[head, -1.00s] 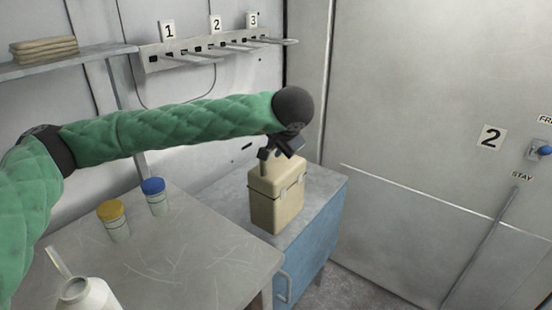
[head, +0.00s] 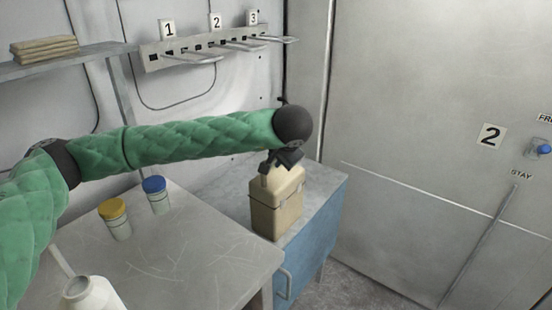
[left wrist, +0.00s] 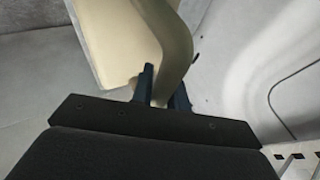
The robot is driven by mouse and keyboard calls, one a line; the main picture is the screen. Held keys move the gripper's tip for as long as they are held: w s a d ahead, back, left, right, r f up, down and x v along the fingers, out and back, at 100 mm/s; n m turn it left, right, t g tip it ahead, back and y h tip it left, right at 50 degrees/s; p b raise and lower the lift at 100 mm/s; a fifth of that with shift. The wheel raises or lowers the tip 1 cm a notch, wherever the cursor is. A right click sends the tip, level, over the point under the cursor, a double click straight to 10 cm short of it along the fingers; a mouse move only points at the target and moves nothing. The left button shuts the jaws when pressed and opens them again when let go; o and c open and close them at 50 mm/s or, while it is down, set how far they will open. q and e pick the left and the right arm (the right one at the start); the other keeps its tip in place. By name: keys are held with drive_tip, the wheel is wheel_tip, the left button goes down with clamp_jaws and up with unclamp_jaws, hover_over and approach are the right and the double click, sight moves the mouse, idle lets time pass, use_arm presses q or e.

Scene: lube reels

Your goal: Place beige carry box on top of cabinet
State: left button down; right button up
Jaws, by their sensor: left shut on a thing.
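The beige carry box (head: 277,207) stands upright on the grey top of the blue cabinet (head: 318,228), in the middle of the head view. My left gripper (head: 279,165) is at the top of the box, where its handle is. In the left wrist view the fingers (left wrist: 163,92) are shut on the curved beige handle (left wrist: 168,40), with the box body (left wrist: 108,40) beside it. The box looks to be resting on the cabinet top, though its underside is hidden. My right gripper is not in view.
A metal table (head: 190,250) left of the cabinet holds a yellow-lidded jar (head: 115,222), a blue-lidded jar (head: 157,198) and a white bottle (head: 88,294). A numbered rack (head: 205,48) hangs on the wall behind. A large grey door (head: 420,150) is at right.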

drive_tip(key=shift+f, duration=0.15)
use_arm(q)
drive_tip(key=c, duration=1.4)
unclamp_jaws()
drive_tip(key=shift+o, duration=0.2)
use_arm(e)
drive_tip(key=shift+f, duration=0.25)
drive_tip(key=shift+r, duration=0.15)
use_arm(q)
drive_tip(key=shift+r, duration=0.1)
drive_tip(key=shift+s+d+r, duration=0.1)
drive_tip(key=shift+s+r, duration=0.15)
drive_tip(key=shift+r, duration=0.05)
drive_tip(key=b+v, duration=0.2)
drive_tip(key=v, duration=0.9)
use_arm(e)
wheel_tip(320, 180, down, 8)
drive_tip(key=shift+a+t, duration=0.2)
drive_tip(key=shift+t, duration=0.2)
